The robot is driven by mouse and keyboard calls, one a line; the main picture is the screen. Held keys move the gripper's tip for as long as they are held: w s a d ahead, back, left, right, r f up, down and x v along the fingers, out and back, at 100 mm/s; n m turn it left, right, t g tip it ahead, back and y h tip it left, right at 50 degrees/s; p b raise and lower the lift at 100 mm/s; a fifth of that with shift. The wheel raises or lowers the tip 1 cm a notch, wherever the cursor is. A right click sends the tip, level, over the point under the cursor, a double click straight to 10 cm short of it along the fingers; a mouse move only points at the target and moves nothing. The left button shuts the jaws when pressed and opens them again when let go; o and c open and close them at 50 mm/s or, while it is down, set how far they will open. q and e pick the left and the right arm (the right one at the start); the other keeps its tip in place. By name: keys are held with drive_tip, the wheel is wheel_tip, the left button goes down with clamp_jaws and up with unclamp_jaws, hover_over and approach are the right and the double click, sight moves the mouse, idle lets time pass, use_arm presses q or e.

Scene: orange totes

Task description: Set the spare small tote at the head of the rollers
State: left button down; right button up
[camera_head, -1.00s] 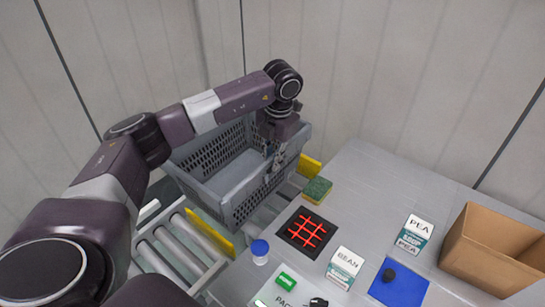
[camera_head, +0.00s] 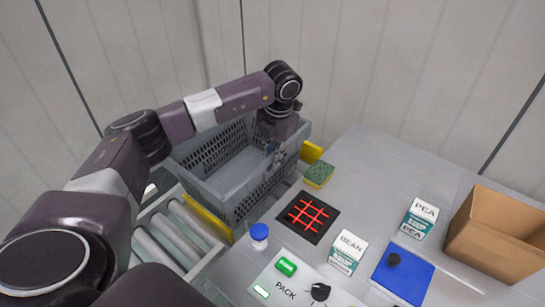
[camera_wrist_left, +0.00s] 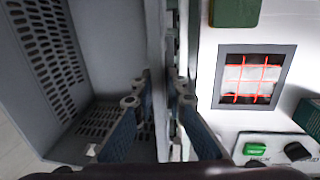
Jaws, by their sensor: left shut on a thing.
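The grey slotted tote (camera_head: 250,195) is upright at the left end of the bench, over the rollers (camera_head: 185,228). My left gripper (camera_head: 271,158) is shut on the tote's right wall from above. In the left wrist view the two fingers (camera_wrist_left: 158,98) straddle that wall, and the tote's inside (camera_wrist_left: 100,60) looks empty. I cannot tell whether the tote's bottom touches the rollers or hangs just above them. My right gripper is not in view.
Yellow rails (camera_head: 209,222) flank the tote. The bench's back stretch is bare.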

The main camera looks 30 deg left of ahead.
use_arm(q)
drive_tip(key=c, duration=1.8)
unclamp_jaws()
drive_tip(key=shift+r, duration=0.15)
drive_tip(key=shift+c, duration=0.2)
wheel_tip(320, 180, up, 12)
drive_tip(key=d, duration=0.1)
drive_tip(key=shift+s+d, duration=0.3)
drive_tip(key=shift+s, duration=0.05)
